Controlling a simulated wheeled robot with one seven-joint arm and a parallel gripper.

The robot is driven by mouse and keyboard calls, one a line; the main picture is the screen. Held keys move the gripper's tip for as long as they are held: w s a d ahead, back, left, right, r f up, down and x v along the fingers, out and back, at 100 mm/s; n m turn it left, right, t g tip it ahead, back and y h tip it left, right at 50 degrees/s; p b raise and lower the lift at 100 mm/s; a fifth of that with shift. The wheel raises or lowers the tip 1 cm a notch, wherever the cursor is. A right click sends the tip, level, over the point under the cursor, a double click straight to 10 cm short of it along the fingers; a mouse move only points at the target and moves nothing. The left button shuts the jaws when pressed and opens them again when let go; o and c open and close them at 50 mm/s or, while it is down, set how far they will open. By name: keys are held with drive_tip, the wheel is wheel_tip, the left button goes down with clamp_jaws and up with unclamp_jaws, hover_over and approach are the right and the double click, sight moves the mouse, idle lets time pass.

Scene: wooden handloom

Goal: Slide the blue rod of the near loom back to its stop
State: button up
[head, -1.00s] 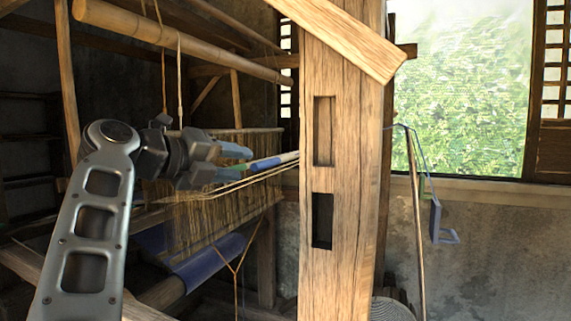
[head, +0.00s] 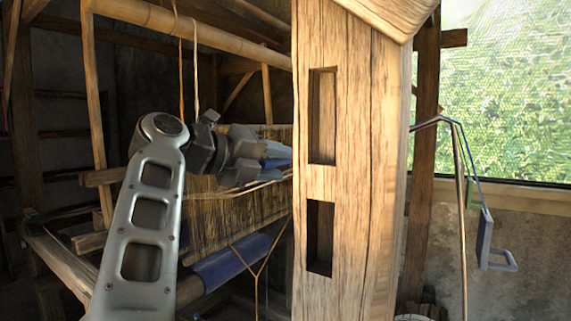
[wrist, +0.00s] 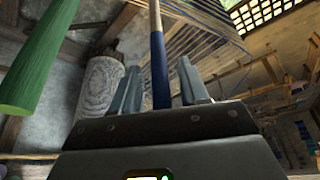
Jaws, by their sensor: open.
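The blue rod (wrist: 160,75) runs lengthwise between the two open fingers of my gripper (wrist: 160,88) in the wrist view. It has a dark blue sleeve and a paler wooden length beyond it. The fingers stand apart on either side of it, and I cannot tell whether they touch it. In the head view my gripper (head: 272,160) reaches right into the near loom, over its hanging threads (head: 225,215). A short blue piece of the rod (head: 277,163) shows at the fingers. The rest is hidden behind the wooden post.
A thick wooden post (head: 350,170) with two slots stands close on the right. A bamboo beam (head: 190,30) crosses above my arm. A blue cloth roll (head: 230,262) lies below. A green pole (wrist: 30,65) is at the wrist view's left.

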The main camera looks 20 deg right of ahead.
drive_tip(key=shift+c, duration=0.2)
clamp_jaws()
idle(0.4)
